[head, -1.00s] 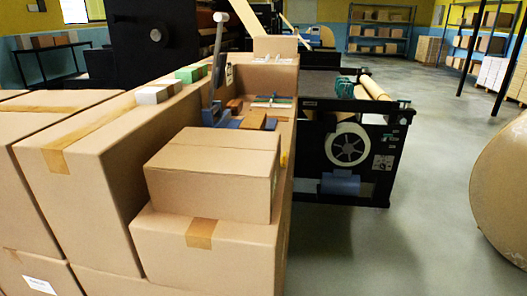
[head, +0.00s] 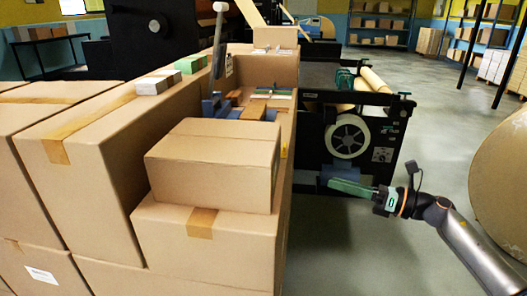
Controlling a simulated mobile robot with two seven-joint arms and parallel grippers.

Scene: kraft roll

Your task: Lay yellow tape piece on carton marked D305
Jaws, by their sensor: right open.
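My right gripper (head: 334,184) comes in from the lower right with green fingers pointing left. It is open, nothing shows between its fingers, and it is apart from the cartons. My left gripper is not in view. A small yellow patch (head: 284,151) shows at the right edge of the carton stack; I cannot tell whether it is the yellow tape piece. The small upper carton (head: 212,168) sits on a larger carton (head: 205,246) with a tan tape strip. No D305 mark can be read. A white label (head: 41,275) on the lower left carton is too small to read.
Several small blocks, one green (head: 186,66), lie on the long carton at left. Tools and a brown block (head: 253,111) lie behind the small carton. A black machine (head: 352,140) stands behind the gripper; a large brown roll (head: 502,185) is at right. Grey floor between is clear.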

